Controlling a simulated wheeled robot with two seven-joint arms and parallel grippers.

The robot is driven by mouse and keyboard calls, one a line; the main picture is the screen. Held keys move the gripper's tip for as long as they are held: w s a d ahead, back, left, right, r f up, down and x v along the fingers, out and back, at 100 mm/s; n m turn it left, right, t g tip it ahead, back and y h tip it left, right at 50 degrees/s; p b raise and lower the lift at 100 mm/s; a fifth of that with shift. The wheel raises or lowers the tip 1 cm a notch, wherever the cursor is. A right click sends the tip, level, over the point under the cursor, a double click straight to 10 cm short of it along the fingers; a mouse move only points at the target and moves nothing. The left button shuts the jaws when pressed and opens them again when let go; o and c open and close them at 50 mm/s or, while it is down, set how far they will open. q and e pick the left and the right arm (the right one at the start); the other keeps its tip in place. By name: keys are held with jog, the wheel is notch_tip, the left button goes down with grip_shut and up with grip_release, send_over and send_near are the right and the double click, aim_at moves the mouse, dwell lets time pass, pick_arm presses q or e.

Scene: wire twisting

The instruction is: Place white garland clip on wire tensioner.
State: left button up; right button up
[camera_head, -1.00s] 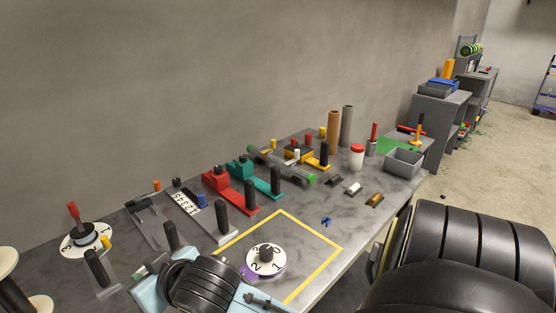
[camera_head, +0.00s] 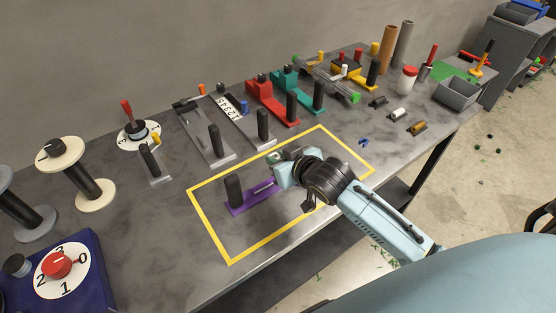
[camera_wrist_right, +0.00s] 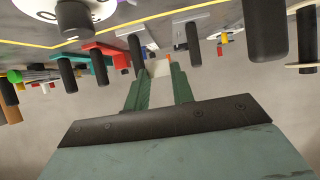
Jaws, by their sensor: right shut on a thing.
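My right gripper (camera_head: 280,172) reaches over the yellow-outlined area from the right. In the right wrist view its green fingers (camera_wrist_right: 158,82) are closed on a small white piece (camera_wrist_right: 157,68), which looks like the white garland clip. A purple-based tool (camera_head: 250,196) with a black post stands inside the yellow outline, just left of the gripper; the wrist hides its far end. A white numbered dial (camera_wrist_right: 92,10) with a dark knob shows at the top of the wrist view. I cannot tell whether the clip touches anything. My left gripper is out of view.
Red (camera_head: 272,103) and teal (camera_head: 299,91) tools with black posts stand along the back. A blue dial box (camera_head: 62,272) and spools (camera_head: 76,175) are at the left. A small white roll (camera_head: 398,115) and a grey bin (camera_head: 457,92) are at the right. The table's front edge is near.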

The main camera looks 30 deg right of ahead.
notch_tip(320, 180, down, 9)
jog(key=shift+r+b, duration=0.1)
jog(key=shift+b, duration=0.65)
jog(key=o, duration=1)
jog(key=shift+c, duration=0.2)
jog(key=shift+s+r, duration=0.15)
jog(key=shift+s, duration=0.1)
jog(key=p+v, duration=0.1)
jog(key=v, duration=1)
jog(key=shift+s+r+p, duration=0.15)
jog(key=shift+s+p, duration=0.05)
jog(key=shift+p, duration=0.1)
